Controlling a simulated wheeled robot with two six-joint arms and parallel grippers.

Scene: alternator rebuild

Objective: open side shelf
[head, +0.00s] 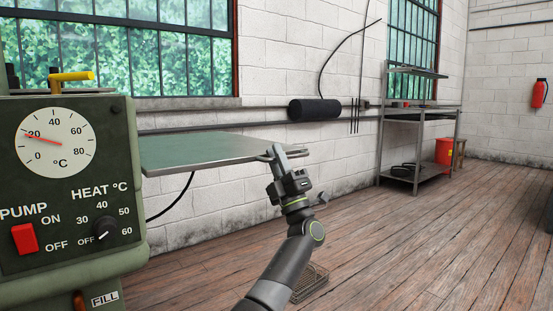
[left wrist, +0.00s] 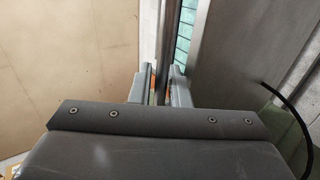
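The side shelf (head: 205,150) is a flat grey-green panel with a pale metal edge. It sticks out level in front of the white brick wall, beside the green machine. My left gripper (head: 287,151) is at the shelf's far right corner. In the left wrist view, its two fingers (left wrist: 161,84) stand close on both sides of a round metal rail (left wrist: 163,45) along the shelf's edge and look shut on it. The shelf's grey face (left wrist: 228,55) lies to the right of the rail there. The shelf's supports are hidden. My right gripper is not in view.
The green machine (head: 70,185) with dial, red switch and knob fills the left foreground. A black cable (head: 172,203) hangs under the shelf. A wire basket (head: 311,284) is on the floor behind my arm. A metal rack (head: 417,140) stands further right. The wooden floor (head: 430,240) is mostly clear.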

